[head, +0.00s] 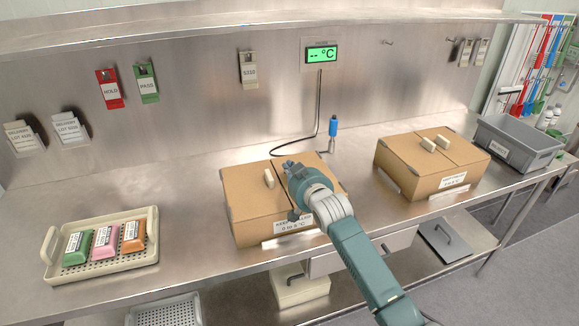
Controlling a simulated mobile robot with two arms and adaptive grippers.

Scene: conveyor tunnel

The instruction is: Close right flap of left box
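The left box (250,222) is a brown carton standing on the steel bench near the middle. Its left flap (246,187) lies flat and bears a small cream handle block (269,179). Its right flap (322,174) looks flat too, but my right arm covers much of it. My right gripper (289,166) is over this flap, near the box's middle seam. Its fingers are mostly hidden behind the wrist, so I cannot tell whether they touch or grip the flap's handle. My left gripper is out of view.
A right-hand carton (408,181) with both flaps flat stands farther right, beside a grey bin (520,148). A cream tray (112,266) with coloured packs is at left. A blue-handled probe (333,128) stands behind the left box. Bare bench separates the tray and cartons.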

